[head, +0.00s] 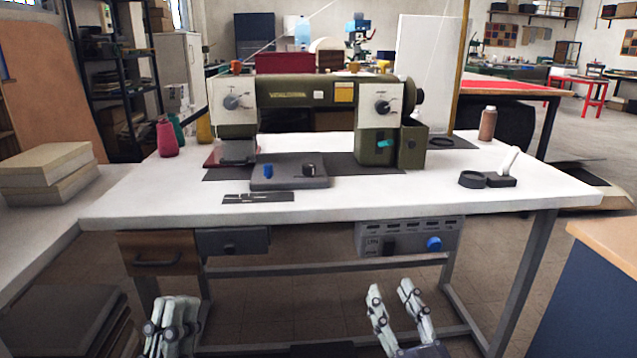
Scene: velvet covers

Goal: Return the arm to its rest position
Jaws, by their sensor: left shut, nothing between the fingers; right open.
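My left gripper (172,328) is low at the bottom left of the head view, below the table's front edge, with its fingers together and nothing between them. My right gripper (396,305) is low at the bottom, right of the middle, with its two fingers spread apart and empty. Both grippers are in front of the white work table (400,205) and apart from it. The arms behind the grippers are mostly cut off by the lower edge of the picture.
A green sewing machine (292,92) stands on the table, with thread cones (167,138) at left and a brown spool (488,124) at right. A control box (408,238) and a drawer (157,255) hang under the tabletop. A blue cabinet (590,305) stands at right; stacked boxes (46,165) are at left.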

